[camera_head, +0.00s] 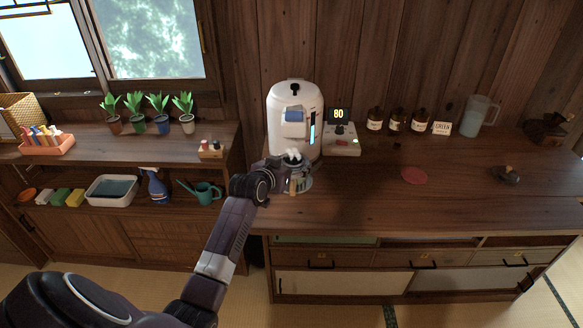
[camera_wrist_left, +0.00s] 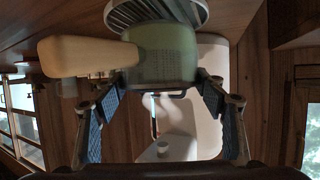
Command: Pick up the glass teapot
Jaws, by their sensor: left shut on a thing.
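The glass teapot (camera_head: 302,184) stands at the front of the white water dispenser (camera_head: 296,108), mostly hidden behind my left gripper (camera_head: 287,176). In the left wrist view, which is upside down, the teapot's greenish glass body (camera_wrist_left: 160,52) and pale wooden handle (camera_wrist_left: 75,56) show clearly. Its base is at a round slotted metal tray (camera_wrist_left: 158,12); I cannot tell whether they touch. My left gripper (camera_wrist_left: 160,82) has one blue-padded finger on each side of the teapot and is shut on it. My right gripper is not in view.
A control box reading 80 (camera_head: 341,138) stands right of the dispenser. Brown jars (camera_head: 397,120) and a frosted pitcher (camera_head: 478,116) line the counter's back. A red coaster (camera_head: 414,176) and dark small pot (camera_head: 506,175) lie right. The counter's front middle is clear.

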